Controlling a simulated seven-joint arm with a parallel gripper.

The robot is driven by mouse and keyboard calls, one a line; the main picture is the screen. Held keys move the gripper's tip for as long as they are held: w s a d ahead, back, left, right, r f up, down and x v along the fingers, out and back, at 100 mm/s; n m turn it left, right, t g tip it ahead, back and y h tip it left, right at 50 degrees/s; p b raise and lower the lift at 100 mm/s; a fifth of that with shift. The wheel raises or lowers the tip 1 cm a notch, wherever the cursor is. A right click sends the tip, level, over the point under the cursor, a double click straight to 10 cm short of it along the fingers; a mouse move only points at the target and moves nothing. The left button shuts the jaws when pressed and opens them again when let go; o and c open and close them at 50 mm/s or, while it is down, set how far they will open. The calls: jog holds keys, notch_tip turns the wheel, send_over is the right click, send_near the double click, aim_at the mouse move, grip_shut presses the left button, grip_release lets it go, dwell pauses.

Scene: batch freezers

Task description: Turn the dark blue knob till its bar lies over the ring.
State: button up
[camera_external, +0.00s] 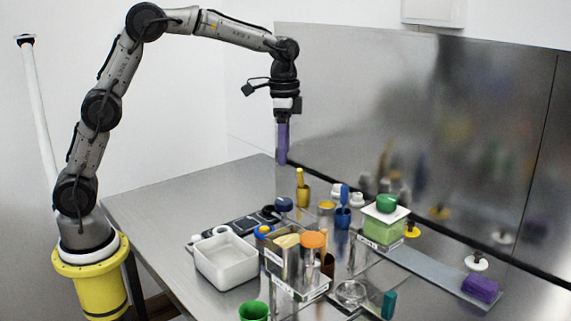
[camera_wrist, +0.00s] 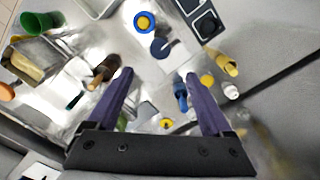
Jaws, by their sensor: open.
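The dark blue knob (camera_external: 283,204) stands near the back middle of the steel table, behind the white tub. In the wrist view the knob (camera_wrist: 160,47) is a round dark cap on a pale plate, with a thin bar that seems to point right and slightly up. I cannot make out the ring mark in either view.
A blue-and-yellow round item (camera_wrist: 144,21) and a black panel (camera_wrist: 207,26) lie near the knob. A white tub (camera_external: 225,262) is in front. The metal back wall (camera_external: 400,130) rises behind.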

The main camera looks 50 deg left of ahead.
aim_at(284, 201)
notch_tip(284, 201, down, 13)
jog(key=shift+f, duration=0.1)
dwell(0.3)
grip_shut()
dwell(0.5)
